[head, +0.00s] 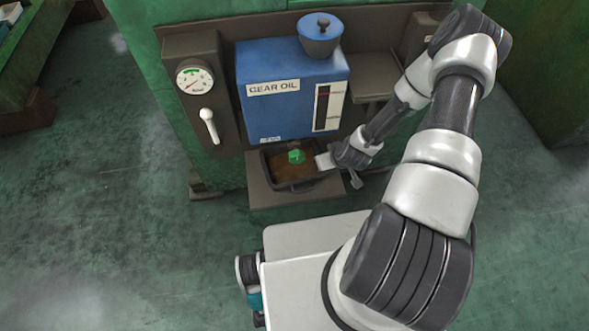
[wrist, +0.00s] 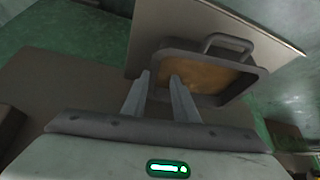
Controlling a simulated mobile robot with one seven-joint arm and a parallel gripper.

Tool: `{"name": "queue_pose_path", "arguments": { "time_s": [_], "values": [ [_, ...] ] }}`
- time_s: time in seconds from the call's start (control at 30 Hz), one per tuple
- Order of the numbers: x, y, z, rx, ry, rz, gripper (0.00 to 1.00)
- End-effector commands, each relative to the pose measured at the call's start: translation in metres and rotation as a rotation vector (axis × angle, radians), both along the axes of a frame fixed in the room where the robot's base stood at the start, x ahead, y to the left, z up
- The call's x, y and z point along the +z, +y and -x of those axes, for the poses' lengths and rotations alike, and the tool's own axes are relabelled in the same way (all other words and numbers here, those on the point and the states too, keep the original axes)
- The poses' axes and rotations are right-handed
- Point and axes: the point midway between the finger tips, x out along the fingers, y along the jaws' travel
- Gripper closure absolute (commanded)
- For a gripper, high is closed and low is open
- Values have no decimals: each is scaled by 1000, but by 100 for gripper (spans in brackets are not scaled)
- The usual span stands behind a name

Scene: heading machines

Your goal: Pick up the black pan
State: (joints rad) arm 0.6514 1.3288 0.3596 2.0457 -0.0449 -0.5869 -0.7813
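The black pan (head: 292,186) is a dark rectangular tray with brown contents. It sits on the brown ledge below the blue gear oil tank. In the wrist view the pan (wrist: 250,82) shows a loop handle at its far side. My gripper (head: 322,161) reaches in from the right, at the pan's right side. In the wrist view my gripper (wrist: 162,78) has its two fingers apart, one outside the pan's near left wall and one overlapping the pan's inside. I cannot tell whether either finger touches the wall.
The blue gear oil tank (head: 284,110) stands right above the pan, and a green fitting (head: 296,156) shows over the pan. A gauge panel (head: 194,110) with a white lever is to the left. The brown ledge (head: 270,200) bears the pan. Green floor lies open at left.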

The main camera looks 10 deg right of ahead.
Motion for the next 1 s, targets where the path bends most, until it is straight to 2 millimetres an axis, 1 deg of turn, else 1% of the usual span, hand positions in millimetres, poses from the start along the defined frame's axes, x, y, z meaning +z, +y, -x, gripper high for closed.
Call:
{"name": "queue_pose_path", "arguments": {
  "time_s": [0.03, 0.1, 0.27, 0.47, 0.6, 0.87, 0.93, 1.0],
  "values": [
    [-8, 1, -4, 0, -1, -1, 74],
    [-13, 2, -7, 1, -1, -1, 74],
    [-19, 1, -13, 0, -2, 0, 74],
    [-43, -1, -33, -3, -1, -2, 74],
    [-55, 1, -40, 0, -1, 0, 74],
    [-57, 1, -42, 1, 0, 0, 74],
    [-57, 1, -42, 1, 0, 0, 82],
    [-57, 1, -42, 1, -1, 0, 94]
  ]
}}
